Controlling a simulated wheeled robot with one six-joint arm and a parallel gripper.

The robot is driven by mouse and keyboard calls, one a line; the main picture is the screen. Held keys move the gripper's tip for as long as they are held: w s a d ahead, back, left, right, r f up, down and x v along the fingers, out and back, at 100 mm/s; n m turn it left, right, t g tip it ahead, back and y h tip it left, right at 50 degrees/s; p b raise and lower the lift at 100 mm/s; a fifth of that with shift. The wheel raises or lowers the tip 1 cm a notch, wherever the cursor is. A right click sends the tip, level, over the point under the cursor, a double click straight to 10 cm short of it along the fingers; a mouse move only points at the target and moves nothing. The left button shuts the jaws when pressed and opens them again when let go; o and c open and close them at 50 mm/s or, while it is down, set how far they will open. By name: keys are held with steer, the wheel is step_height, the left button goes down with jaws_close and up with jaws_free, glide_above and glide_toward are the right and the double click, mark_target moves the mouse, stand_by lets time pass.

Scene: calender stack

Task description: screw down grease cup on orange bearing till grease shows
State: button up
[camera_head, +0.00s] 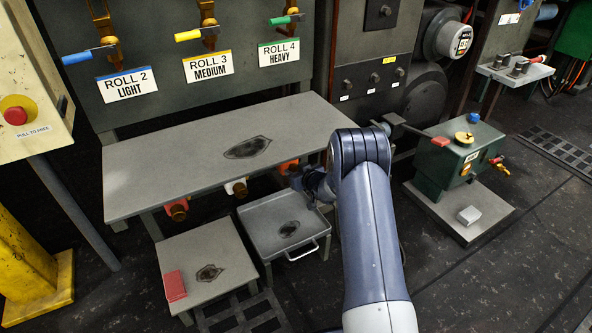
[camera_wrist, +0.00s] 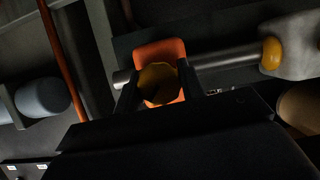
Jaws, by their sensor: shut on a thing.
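The orange bearing (camera_wrist: 160,48) sits on a grey shaft in the wrist view. A dull brass-yellow grease cup (camera_wrist: 158,84) is in front of it. My gripper (camera_wrist: 158,92) is shut on the cup, with one dark finger on each side. In the head view the orange bearing (camera_head: 288,167) shows under the table's front edge, with my gripper (camera_head: 303,184) right beside it. My arm partly covers that spot, and the cup is hidden there. I cannot make out any grease at the orange bearing.
A pale bearing (camera_head: 230,187) and a red one (camera_head: 172,196) hang further left under the table (camera_head: 130,178). A tray with a handle (camera_head: 262,243) stands just below my gripper. A green box (camera_head: 440,165) stands right.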

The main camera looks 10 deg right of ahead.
steer(key=m+p, duration=0.1)
steer(key=p, duration=0.2)
steer(key=shift+r+y, duration=0.3)
steer(key=shift+y, duration=0.1)
steer(key=shift+f+m+g+y+p, duration=0.1)
steer(key=shift+m+g+y+p, duration=0.3)
steer(key=shift+p, duration=0.7)
steer(key=shift+f+m+y+p, duration=0.25)
steer(key=shift+m+y+p, duration=0.55)
steer(key=shift+m, duration=0.7)
steer(key=o, duration=1)
steer(key=shift+d, duration=0.1)
steer(key=p+v, duration=0.3)
steer(key=v, duration=0.7)
steer(key=shift+s+d, duration=0.25)
steer(key=shift+s, duration=0.05)
